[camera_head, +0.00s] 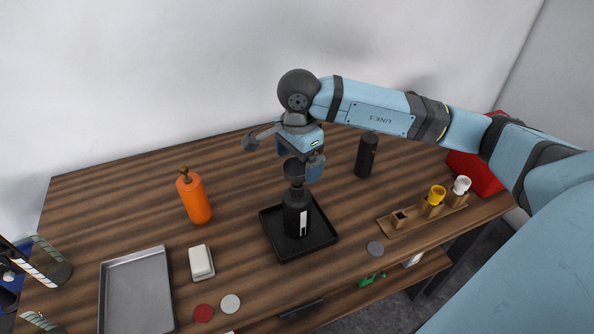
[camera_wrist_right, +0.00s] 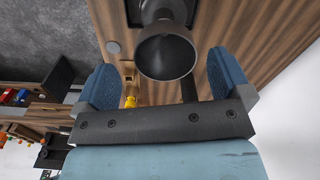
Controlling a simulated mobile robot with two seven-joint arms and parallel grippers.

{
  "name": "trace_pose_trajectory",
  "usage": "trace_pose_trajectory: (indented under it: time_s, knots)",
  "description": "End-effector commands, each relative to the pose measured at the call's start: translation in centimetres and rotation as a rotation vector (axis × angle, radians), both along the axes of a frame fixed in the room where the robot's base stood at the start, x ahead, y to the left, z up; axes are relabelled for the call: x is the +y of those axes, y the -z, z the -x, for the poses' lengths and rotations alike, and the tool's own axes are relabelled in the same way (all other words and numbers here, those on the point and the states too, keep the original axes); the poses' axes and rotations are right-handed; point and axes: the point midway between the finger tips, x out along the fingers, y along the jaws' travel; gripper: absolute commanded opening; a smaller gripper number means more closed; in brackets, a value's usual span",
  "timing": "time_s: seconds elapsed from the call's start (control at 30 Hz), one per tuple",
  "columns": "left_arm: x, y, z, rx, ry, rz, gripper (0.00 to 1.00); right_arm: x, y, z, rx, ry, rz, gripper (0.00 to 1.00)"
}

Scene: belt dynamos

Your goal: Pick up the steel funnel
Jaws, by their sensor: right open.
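The steel funnel (camera_head: 294,172) is a dark grey cone standing upright in the top of a black bottle (camera_head: 296,212) with a pale label. In the right wrist view the funnel (camera_wrist_right: 165,52) shows its wide mouth between the two blue fingers. My right gripper (camera_wrist_right: 162,68) is open, with a finger on each side of the funnel. Space shows between each finger and the cone. In the head view my right gripper (camera_head: 302,161) is at the funnel's height and partly covers it. A dark striped part at the left edge may belong to my left gripper (camera_head: 42,292); its jaws are unclear.
The bottle stands in a black tray (camera_head: 268,220). An orange bottle (camera_head: 195,197) is to the left, and a black cylinder (camera_head: 366,155) to the right. A wooden rack (camera_head: 415,220) holds small cups. A metal tray (camera_head: 137,292) and white block (camera_head: 201,262) lie front left.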

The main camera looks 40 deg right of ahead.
Motion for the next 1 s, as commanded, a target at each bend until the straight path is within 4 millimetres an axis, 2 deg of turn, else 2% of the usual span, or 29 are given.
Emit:
trace_pose_trajectory:
  time_s: [0.13,0.3,0.57,0.87,0.9,1.0]
  knots:
    - [0.2,-1.4,0.0,-0.002,-0.004,-0.003,0.93,-0.5,2.0,-0.4,0.006,0.003,0.001,0.96]
    - [0.3,-1.8,0.0,-0.006,-0.007,-0.002,0.93,-0.5,4.1,-0.5,0.003,0.001,0.000,0.96]
    - [0.2,-1.7,0.0,-0.004,-0.008,-0.002,0.93,-0.5,4.5,-0.5,0.001,0.000,0.001,0.96]
    - [0.1,-1.6,0.1,0.000,-0.007,-0.001,0.93,-0.5,4.5,-0.5,0.001,0.001,0.000,0.30]
    - [0.1,-1.6,0.1,0.000,-0.007,-0.001,0.93,-0.5,4.5,-0.5,0.001,0.001,0.000,0.25]
    - [0.1,-1.6,0.1,0.000,-0.007,-0.001,0.93,-0.5,4.5,-0.5,0.001,0.001,0.000,0.25]
